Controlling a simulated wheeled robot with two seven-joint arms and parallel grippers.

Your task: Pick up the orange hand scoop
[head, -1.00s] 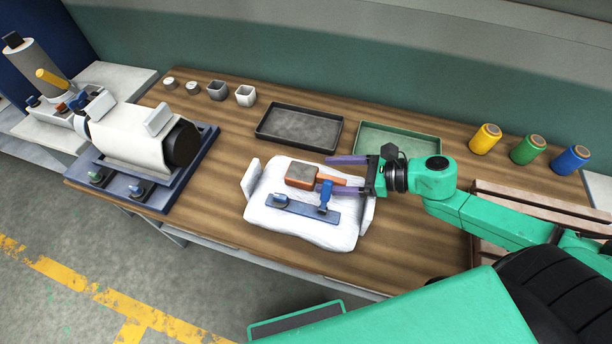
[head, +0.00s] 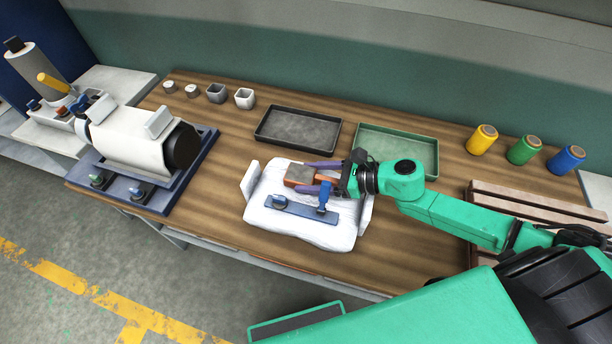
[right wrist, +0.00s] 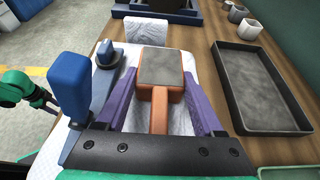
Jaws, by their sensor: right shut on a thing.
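The orange hand scoop (head: 300,174) lies on the white padded rest in the head view, its grey top facing up. In the right wrist view the scoop (right wrist: 160,78) sits between the purple fingers, its handle pointing back to the palm. My right gripper (head: 312,177) is shut on the sides of the scoop's wide part; it also shows in the right wrist view (right wrist: 159,85). Whether the scoop is clear of the rest cannot be told. A green and black part of mine, perhaps the left gripper, shows at the left edge of the right wrist view; its jaws are unclear.
A blue tool with an upright handle (head: 300,209) lies on the white rest (head: 318,236), close to the lower finger. A black tray (head: 297,130) and a green tray (head: 400,146) stand behind. The extruder (head: 138,140) is at left, several spools and slatted wood at right.

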